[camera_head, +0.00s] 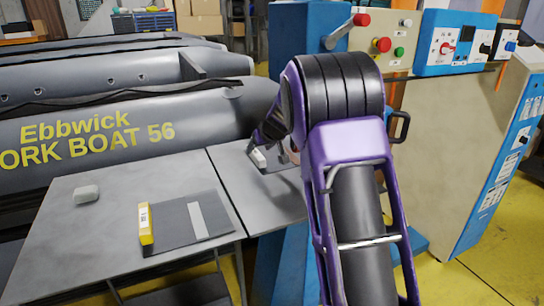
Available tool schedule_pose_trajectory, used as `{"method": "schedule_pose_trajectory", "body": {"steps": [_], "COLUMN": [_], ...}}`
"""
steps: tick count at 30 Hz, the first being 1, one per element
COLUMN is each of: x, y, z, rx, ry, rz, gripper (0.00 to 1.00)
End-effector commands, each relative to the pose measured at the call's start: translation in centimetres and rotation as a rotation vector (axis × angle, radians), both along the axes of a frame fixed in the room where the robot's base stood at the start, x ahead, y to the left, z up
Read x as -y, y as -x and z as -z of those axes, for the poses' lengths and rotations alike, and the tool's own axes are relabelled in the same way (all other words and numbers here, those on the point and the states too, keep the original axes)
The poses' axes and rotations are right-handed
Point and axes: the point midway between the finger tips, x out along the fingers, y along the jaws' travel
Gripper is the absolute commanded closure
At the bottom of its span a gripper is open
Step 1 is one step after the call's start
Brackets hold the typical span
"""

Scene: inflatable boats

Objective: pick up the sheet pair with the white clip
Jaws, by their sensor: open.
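A white clip (259,157) sits at the left edge of a dark sheet pair (284,171) on the right part of the grey table. Part of this pair is hidden behind my arm. My gripper (266,139) points down just above the white clip and is open, with its fingers dark and small in view. I cannot tell whether the fingers touch the clip. A second dark sheet pair (175,224) with a yellow clip (145,224) lies nearer on the left part of the table; a light grey strip lies on its surface.
A light grey block (87,193) lies on the left of the table (110,235). Grey inflatable boats (110,130) stand close behind the table. A blue machine with a lever and control boxes (385,40) stands behind my arm. Table space around the block is bare.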

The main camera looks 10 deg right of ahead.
Motion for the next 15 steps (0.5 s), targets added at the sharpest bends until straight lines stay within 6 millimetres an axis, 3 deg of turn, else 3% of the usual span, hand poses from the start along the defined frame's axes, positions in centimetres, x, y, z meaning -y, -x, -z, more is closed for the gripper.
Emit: {"method": "schedule_pose_trajectory", "body": {"steps": [7,15], "x": [-0.6,-0.6], "y": [-2.3,-2.5], "z": [2.3,2.5], "rx": [-0.002,0.0], "ry": [0.0,0.0], "rz": [0.0,0.0], "gripper": [0.32,0.32]}}
